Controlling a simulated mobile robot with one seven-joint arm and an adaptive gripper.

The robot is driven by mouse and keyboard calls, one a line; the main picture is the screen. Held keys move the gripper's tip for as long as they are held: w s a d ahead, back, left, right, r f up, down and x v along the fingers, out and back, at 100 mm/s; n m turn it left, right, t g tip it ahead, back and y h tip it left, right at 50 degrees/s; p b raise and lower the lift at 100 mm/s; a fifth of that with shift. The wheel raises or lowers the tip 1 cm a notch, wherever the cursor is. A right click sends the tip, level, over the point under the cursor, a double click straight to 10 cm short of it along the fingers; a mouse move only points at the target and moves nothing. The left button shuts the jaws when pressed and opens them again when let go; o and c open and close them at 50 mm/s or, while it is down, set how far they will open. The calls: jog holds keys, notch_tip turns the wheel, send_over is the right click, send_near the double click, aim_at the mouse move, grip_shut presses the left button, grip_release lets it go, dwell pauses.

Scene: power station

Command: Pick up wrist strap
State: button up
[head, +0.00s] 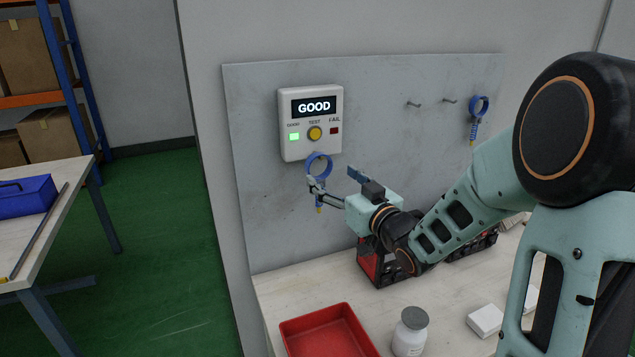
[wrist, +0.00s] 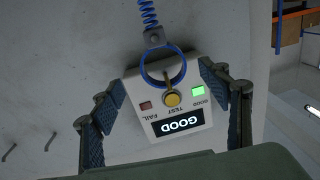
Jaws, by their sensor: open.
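A blue ring-shaped wrist strap (head: 319,154) hangs just below a white tester on the grey wall panel, its clip and cord pointing down. In the wrist view, which is upside down, the strap (wrist: 142,70) shows as a blue loop with a coiled blue cord. My gripper (head: 332,180) is open at the strap, its fingers spread. In the wrist view, the loop lies between the two fingers of my gripper (wrist: 163,88), with gaps on both sides. I cannot tell how far the fingertips are from it in depth. A second blue strap (head: 475,128) hangs at the panel's right.
The tester (head: 288,110) reads GOOD with its green light lit. Two bare pegs (head: 413,104) stick out of the panel. Below are a red tray (head: 290,330), a white jar (head: 409,343), a white box (head: 485,320) and a red-and-black container (head: 370,265) on the bench.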

aim_at(319, 178)
jog(key=shift+a+f+p+x, duration=0.1)
jog(key=shift+f+p+x, duration=0.1)
jog(key=shift+x, duration=1.5)
jog(key=shift+a+f+p+x, duration=0.1)
jog(key=shift+p+x, duration=0.1)
jog(key=shift+x, duration=1.45)
jog(key=shift+s+r, duration=0.1)
jog(key=shift+s, duration=0.05)
jog(key=shift+c, duration=0.7)
jog(key=c, duration=1.1)
jog(key=shift+c, duration=0.2)
